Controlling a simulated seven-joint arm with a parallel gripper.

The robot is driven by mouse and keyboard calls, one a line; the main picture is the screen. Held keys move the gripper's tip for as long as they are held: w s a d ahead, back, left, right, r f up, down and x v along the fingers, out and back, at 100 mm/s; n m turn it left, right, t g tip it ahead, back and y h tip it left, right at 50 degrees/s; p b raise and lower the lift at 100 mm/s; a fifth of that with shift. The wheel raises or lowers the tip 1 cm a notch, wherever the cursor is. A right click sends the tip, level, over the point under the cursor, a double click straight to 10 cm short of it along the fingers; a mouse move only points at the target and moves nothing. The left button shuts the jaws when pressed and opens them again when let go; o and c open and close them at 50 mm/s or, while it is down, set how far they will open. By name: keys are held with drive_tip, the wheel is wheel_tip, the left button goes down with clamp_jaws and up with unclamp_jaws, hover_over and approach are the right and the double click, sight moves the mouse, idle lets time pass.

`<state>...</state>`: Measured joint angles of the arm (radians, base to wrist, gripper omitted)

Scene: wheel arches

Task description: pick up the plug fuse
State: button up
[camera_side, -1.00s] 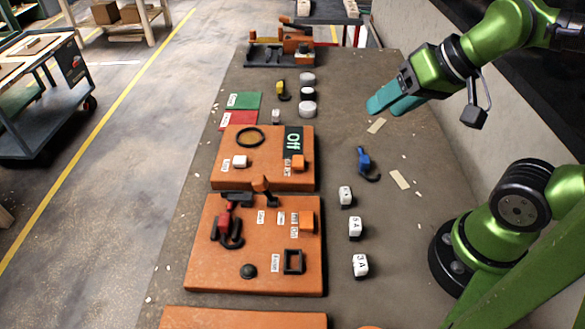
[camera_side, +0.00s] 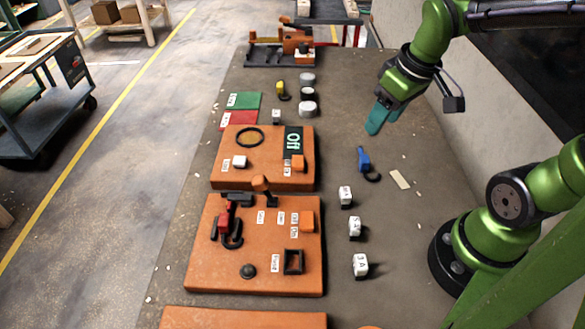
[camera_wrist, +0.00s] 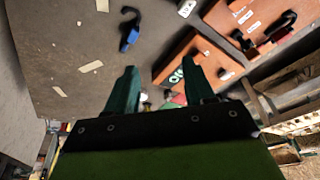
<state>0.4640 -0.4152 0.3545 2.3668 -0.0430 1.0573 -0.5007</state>
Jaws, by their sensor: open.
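Several white blocks stand in a column on the grey table, right of the orange boards. The nearest (camera_side: 360,265) reads "3 A", the middle one (camera_side: 355,228) seems to read "5 A", and the farthest (camera_side: 346,197) is too small to read. They look like the plug fuses; I cannot tell which one is meant. One white block (camera_wrist: 187,8) shows at the top edge of the wrist view. My gripper (camera_side: 376,125) is open and empty, its teal fingers tilted downward above the table, well beyond the blocks. Its fingers also show in the wrist view (camera_wrist: 159,72).
A blue clip-like tool (camera_side: 364,160) lies between my gripper and the blocks. An orange board (camera_side: 205,272) holds a red-black tool and a square black frame (camera_side: 293,262). Round pieces (camera_side: 308,108) stand farther back. The table's right strip is mostly clear.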

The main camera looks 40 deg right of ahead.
drive_tip(key=f+n+g, duration=0.2)
drive_tip(key=n, duration=0.3)
drive_tip(key=n+g+y, duration=0.3)
drive_tip(key=n+g, duration=0.1)
drive_tip(key=n, duration=1.7)
approach(356, 222)
drive_tip(key=shift+n, duration=0.3)
drive_tip(key=shift+x, duration=4.55)
drive_tip(key=shift+r, duration=0.1)
clamp_jaws()
